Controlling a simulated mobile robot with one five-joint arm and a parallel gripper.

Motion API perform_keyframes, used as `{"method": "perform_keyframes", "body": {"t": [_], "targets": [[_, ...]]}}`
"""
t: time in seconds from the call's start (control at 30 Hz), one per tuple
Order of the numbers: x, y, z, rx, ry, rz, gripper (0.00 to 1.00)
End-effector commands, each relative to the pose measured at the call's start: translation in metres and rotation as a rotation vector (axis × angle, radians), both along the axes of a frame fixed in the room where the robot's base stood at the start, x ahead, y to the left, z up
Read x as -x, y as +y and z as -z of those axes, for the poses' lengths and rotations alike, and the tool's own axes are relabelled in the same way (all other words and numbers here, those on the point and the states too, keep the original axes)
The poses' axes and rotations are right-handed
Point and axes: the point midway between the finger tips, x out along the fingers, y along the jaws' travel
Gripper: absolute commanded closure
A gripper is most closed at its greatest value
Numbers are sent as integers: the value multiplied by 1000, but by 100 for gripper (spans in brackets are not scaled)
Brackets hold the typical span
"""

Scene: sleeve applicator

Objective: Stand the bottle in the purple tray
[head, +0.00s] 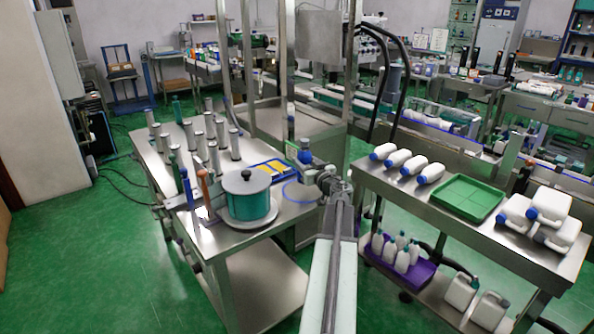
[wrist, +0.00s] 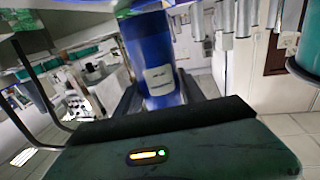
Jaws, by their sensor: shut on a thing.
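My gripper (wrist: 162,98) is shut on a blue bottle (wrist: 148,50) with a white label, which stands between its two dark fingers in the wrist view. In the head view, the blue bottle (head: 305,150) shows small at the end of my arm, by the right edge of the left steel table. The gripper's fingers are too small to make out there. The purple tray (head: 424,274) is on the lower shelf of the right steel table and bears several white bottles (head: 402,254). I cannot tell whether the blue bottle touches the table.
The left table (head: 160,168) bears several grey cylinders, a teal spool (head: 249,200) and a blue-and-yellow tray (head: 272,169). The right table holds white bottles with blue caps (head: 397,158), an empty green tray (head: 468,197) and jugs (head: 549,205). White jugs (head: 461,290) stand right of the purple tray.

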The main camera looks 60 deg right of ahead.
Motion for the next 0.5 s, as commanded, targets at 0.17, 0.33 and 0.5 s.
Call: {"method": "perform_keyframes", "body": {"t": [0.17,0.33,0.5], "targets": [[3,-1,16,0,0,3,100],[7,-4,40,-1,0,10,100],[6,-3,35,-1,0,8,100]]}}
